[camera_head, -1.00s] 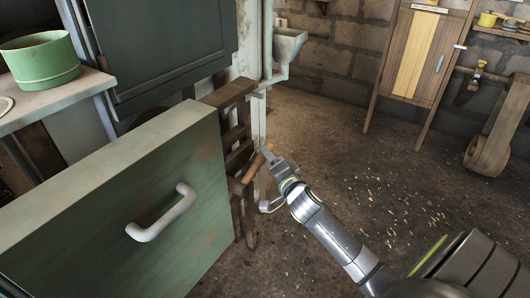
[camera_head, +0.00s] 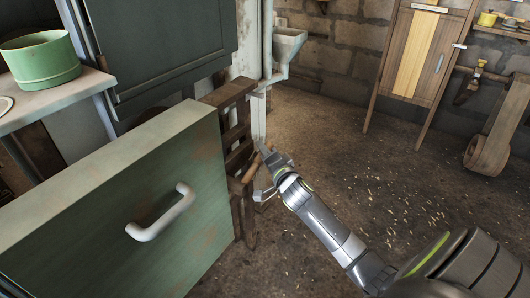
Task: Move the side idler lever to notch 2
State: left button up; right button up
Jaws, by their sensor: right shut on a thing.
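The side idler lever (camera_head: 251,168) is a short wooden handle. It sticks out to the right of a dark wooden notched frame (camera_head: 237,133), behind the green panel. My right gripper (camera_head: 266,172) is at the lever's outer end and shut on it. The fingers are small in view, and the lever's inner end is partly hidden by the frame. I cannot read which notch the lever lies in. My left gripper is not in view.
A large green panel with a white handle (camera_head: 161,213) stands in the left foreground. A green pot (camera_head: 40,62) sits on a shelf at the upper left. A grey funnel (camera_head: 288,45) hangs on a pipe behind.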

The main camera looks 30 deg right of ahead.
grip_shut()
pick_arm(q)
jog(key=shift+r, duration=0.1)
